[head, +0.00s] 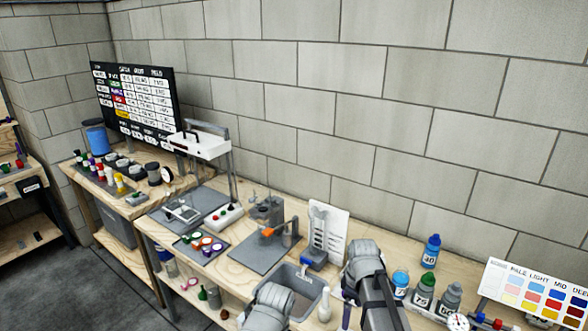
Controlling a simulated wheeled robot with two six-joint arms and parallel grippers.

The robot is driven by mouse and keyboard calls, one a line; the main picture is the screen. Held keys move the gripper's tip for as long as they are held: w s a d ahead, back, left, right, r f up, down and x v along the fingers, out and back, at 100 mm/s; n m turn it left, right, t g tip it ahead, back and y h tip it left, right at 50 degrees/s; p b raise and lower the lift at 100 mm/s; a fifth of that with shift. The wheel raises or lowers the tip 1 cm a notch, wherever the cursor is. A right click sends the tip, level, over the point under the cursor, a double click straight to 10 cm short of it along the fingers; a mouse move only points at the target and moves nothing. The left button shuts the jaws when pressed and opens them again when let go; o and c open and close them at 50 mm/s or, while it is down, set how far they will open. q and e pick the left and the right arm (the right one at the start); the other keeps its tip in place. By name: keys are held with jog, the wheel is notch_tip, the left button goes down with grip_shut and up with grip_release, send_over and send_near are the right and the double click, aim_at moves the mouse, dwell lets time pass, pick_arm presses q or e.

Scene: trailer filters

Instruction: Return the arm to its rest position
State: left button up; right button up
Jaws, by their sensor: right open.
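My right arm comes up from the bottom edge, right of centre, in front of the bench. My right gripper (378,298) is seen from above and behind, dark and partly covered by the grey arm parts. It is open, and I see nothing held in it. A rounded grey part of my left arm (267,307) shows at the bottom edge, left of the right arm. The left gripper's fingers do not show.
The wooden bench (455,262) runs along the block wall. Several bottles, including a blue one (431,252), and a colour chart (535,291) are at right. A press (270,217) and white-topped stand (199,146) are further left.

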pick_arm(q)
notch_tip(320, 180, down, 12)
jog(key=b, duration=1.1)
pick_arm(e)
notch_tip(320, 180, down, 12)
jog(key=shift+f, duration=0.1)
pick_arm(q)
notch_tip(320, 180, up, 10)
jog(key=p, duration=1)
jog(key=shift+d, duration=0.15)
pick_arm(e)
notch_tip(320, 180, up, 10)
jog(key=shift+d+r, duration=0.15)
jog(key=shift+r, duration=0.05)
pick_arm(q)
jog(key=shift+w, duration=0.1)
pick_arm(e)
jog(key=shift+s, duration=0.1)
